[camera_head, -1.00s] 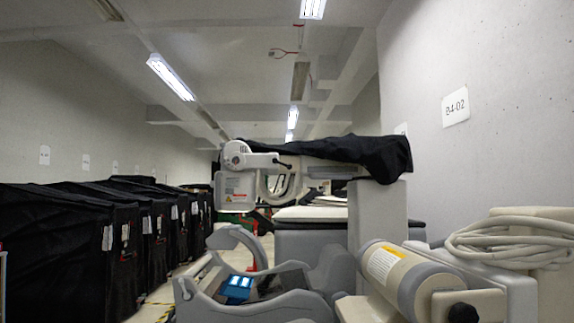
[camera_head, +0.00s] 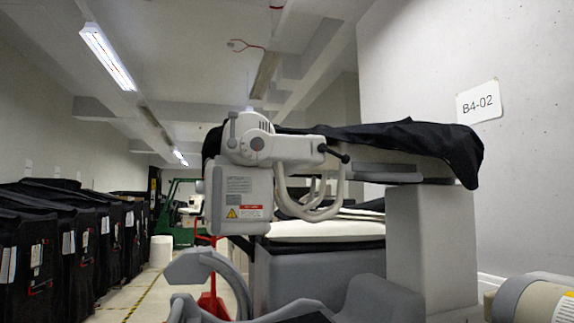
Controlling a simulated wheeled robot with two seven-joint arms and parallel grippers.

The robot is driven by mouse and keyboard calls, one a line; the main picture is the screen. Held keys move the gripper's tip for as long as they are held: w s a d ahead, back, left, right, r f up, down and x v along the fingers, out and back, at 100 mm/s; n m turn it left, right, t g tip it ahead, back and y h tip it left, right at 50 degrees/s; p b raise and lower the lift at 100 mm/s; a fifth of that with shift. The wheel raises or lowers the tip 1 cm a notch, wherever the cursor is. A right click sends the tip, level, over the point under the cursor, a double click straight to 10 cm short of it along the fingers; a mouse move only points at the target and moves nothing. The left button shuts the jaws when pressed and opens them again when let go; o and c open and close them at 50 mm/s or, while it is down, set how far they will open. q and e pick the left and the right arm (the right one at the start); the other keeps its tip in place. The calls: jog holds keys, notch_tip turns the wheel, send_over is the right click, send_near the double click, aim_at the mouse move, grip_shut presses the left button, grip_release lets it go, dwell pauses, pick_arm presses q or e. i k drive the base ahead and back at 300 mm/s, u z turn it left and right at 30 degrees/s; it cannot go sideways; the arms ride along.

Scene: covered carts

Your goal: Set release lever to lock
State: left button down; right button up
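A grey-white machine head (camera_head: 240,195) with warning labels hangs at the end of a horizontal arm, near the middle of the view. A short lever with a black knob (camera_head: 340,155) sticks out to the right of its upper joint. A second small grey lever (camera_head: 232,130) stands upright on the left side of that joint. I cannot tell which one is the release lever, nor its lock mark. Neither of my grippers is in view.
A black cover (camera_head: 430,148) drapes over the machine's arm beside a grey column (camera_head: 432,245). A curved grey frame (camera_head: 205,262) stands low in front. Black-covered carts (camera_head: 35,245) line the left wall. An aisle (camera_head: 145,295) with yellow-black floor tape lies between.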

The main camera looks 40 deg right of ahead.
aim_at(322, 148)
jog(key=i, duration=1.05)
jog(key=z, duration=3.8)
